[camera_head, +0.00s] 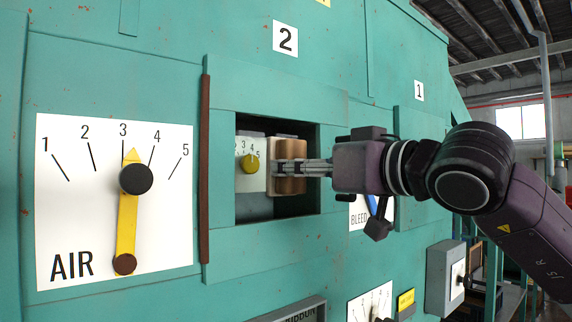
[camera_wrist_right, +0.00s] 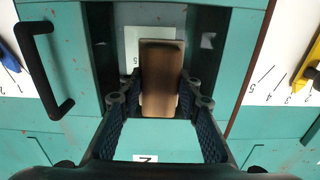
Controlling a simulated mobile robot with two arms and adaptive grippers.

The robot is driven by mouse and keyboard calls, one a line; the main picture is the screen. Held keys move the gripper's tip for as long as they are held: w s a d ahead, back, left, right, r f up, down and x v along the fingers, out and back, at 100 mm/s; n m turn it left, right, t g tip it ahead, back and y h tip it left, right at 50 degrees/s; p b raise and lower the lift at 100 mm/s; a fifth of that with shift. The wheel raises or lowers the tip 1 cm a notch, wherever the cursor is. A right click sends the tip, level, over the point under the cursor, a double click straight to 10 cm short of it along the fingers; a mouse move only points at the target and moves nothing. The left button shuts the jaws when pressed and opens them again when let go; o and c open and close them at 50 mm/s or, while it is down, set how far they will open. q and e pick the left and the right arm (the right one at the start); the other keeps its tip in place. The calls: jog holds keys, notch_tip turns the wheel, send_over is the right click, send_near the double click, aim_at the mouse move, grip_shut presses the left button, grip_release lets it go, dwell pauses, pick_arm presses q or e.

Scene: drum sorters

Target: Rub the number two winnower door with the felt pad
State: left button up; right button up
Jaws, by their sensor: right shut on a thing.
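The number 2 plate (camera_head: 285,39) is on the teal machine above a square dark opening (camera_head: 308,204). My right gripper (camera_head: 303,168) reaches in from the right and is shut on a brown block with a pale side, seemingly the felt pad (camera_head: 290,150). The pad is at the opening; I cannot tell whether it touches anything there. In the right wrist view the pad (camera_wrist_right: 160,75) is between the fingers (camera_wrist_right: 160,98). A teal panel with a black handle (camera_wrist_right: 62,70) is beside the opening there; I cannot tell whether it is the door. My left gripper is out of view.
Behind the pad is a small numbered dial with a yellow knob (camera_head: 250,163). A large AIR dial (camera_head: 75,215) with a yellow pointer is at the left. A brown strip (camera_head: 205,170) runs upright left of the opening. A grey box (camera_head: 440,280) juts out at lower right.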

jog(key=shift+w+d, duration=0.35)
jog(key=shift+d, duration=0.1)
jog(key=w+d+p, duration=0.3)
jog(key=w+d, duration=0.1)
jog(key=d, duration=0.2)
jog(key=shift+w, duration=0.15)
dwell(0.3)
jog(key=shift+f, duration=0.1)
jog(key=shift+b+v, duration=0.95)
jog(key=shift+v, duration=2)
